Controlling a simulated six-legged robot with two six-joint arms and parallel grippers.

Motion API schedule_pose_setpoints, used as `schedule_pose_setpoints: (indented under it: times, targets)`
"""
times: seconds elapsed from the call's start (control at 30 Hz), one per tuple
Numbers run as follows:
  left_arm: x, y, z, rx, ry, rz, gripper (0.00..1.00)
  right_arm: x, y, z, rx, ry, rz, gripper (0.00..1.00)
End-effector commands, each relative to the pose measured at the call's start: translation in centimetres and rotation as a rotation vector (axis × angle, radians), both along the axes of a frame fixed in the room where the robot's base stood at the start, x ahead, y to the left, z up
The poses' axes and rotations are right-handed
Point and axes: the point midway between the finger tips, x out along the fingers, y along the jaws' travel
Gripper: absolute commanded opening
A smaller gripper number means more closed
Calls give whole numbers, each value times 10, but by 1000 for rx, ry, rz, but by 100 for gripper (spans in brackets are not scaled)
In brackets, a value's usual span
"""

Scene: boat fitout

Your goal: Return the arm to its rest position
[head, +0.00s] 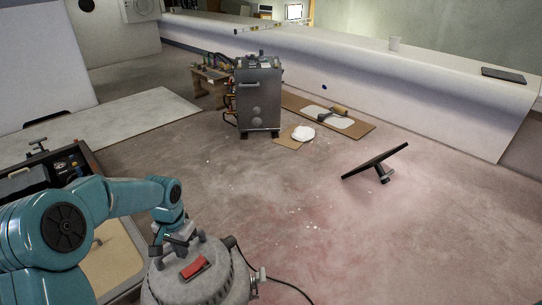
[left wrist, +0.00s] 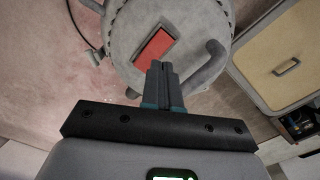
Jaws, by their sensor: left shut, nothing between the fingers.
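My left arm, teal, comes in from the left in the head view and bends down at the wrist. My left gripper (head: 172,240) is shut and empty, just above or beside the lid of a grey round canister (head: 205,275) with a red panel (head: 195,267). In the left wrist view the closed fingers (left wrist: 162,75) point at the canister's top (left wrist: 125,30), close to the red panel (left wrist: 153,47) and a curved grey handle (left wrist: 208,65). I cannot tell whether the fingers touch the canister. My right gripper is not in view.
An open case or cabinet (head: 83,165) stands at the left, near my arm. A metal cart (head: 259,100) with hoses, a board with tools (head: 330,115) and a tilted black panel on a stand (head: 376,162) are farther off. A black cable runs from the canister.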

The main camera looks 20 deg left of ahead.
Motion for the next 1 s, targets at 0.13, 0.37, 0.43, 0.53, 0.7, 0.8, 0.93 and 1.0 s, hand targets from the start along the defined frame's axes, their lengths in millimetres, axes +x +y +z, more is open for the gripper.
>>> schedule_pose_setpoints:
  times: [0.13,0.37,0.43,0.53,0.7,0.8,0.93,1.0]
  targets:
    - [0,-10,-11,-18,-1,-9,0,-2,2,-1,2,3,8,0]
    - [-17,-114,-100,-192,-27,-38,0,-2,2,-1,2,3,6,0]
    - [-34,-151,-128,-249,-32,-25,0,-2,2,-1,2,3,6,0]
    - [-65,-196,-158,-310,-33,8,0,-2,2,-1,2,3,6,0]
    - [-126,-248,-189,-356,-18,77,0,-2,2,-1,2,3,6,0]
    - [-163,-265,-198,-353,-7,116,0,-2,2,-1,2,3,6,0]
    - [-170,-267,-160,-346,-19,134,0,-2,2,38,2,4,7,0]
    - [-170,-267,-142,-346,-18,134,0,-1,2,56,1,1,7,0]
